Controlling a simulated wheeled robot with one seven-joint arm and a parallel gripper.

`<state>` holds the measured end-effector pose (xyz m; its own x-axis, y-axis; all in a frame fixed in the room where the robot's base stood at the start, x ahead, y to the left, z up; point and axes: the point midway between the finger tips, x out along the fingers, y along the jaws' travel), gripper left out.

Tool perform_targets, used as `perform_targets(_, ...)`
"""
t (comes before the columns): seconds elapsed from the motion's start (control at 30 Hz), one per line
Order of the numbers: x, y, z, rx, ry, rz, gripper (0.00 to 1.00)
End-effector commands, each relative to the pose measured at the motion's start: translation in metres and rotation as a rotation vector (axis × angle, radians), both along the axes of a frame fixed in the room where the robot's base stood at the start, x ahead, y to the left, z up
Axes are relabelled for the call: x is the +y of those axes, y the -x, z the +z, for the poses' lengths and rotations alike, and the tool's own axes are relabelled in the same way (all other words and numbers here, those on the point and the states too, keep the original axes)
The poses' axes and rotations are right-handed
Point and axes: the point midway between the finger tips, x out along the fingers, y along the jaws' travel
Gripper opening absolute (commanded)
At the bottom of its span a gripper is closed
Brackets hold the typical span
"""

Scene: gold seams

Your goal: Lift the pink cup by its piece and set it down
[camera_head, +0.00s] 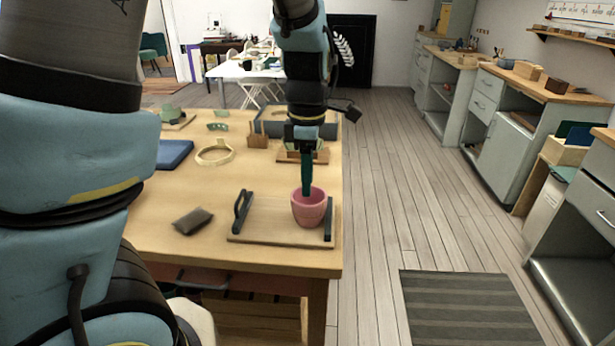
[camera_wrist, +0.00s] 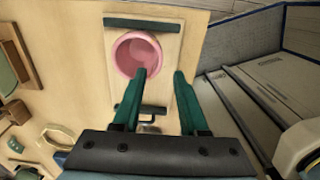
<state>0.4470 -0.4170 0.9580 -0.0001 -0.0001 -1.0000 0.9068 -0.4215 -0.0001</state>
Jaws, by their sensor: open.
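The pink cup (camera_head: 309,211) stands upright on a wooden tray (camera_head: 262,236) with dark handles, near the table's front right corner. In the wrist view the cup (camera_wrist: 127,58) shows from above as an open, empty-looking round mouth. My gripper (camera_head: 306,190) points down over the cup's mouth and is open. In the wrist view one green fingertip of my gripper (camera_wrist: 160,73) overlaps the cup's near rim; the other is right of the cup, over the tray. Nothing is between the fingers. I cannot tell whether a finger touches the cup. No separate piece of the cup is distinguishable.
The wooden table (camera_head: 190,262) also holds a dark pouch (camera_head: 193,221), a wooden ring (camera_head: 215,153), a blue slab (camera_head: 174,153) and a small wooden block holder (camera_head: 257,137). Floor (camera_head: 375,190) lies open to the right.

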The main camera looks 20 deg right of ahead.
Motion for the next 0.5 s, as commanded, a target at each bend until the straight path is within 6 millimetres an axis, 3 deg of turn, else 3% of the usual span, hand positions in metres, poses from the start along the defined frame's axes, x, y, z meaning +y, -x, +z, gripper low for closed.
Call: perform_targets(0.5,0.001,0.000,-0.039,0.001,-0.002,-0.001,0.42)
